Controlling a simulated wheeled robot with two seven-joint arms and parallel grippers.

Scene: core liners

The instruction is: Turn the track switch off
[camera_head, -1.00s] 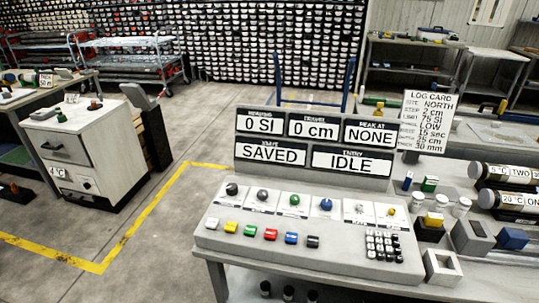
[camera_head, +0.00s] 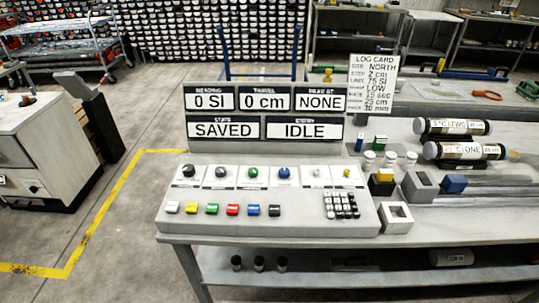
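A grey control console (camera_head: 170,222) stands on the table. Its back row holds a black knob (camera_head: 188,170), a grey knob (camera_head: 220,172), a green knob (camera_head: 253,172) and a blue knob (camera_head: 284,172). To their right are a small pale control (camera_head: 316,172) and a small yellow-topped control (camera_head: 346,172). The labels are too small to read, so I cannot tell which is the track switch or its position. The display board (camera_head: 264,117) reads 0 SI, 0 cm, NONE, SAVED and IDLE. Neither of my grippers is in view.
Coloured buttons (camera_head: 232,209) and a black-and-white keypad (camera_head: 341,205) sit along the console's front. A log card (camera_head: 373,83) stands behind. Labelled cylinders (camera_head: 465,150), grey blocks (camera_head: 419,187) and a hollow block (camera_head: 397,217) stand to the right. Open floor (camera_head: 120,262) lies to the left.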

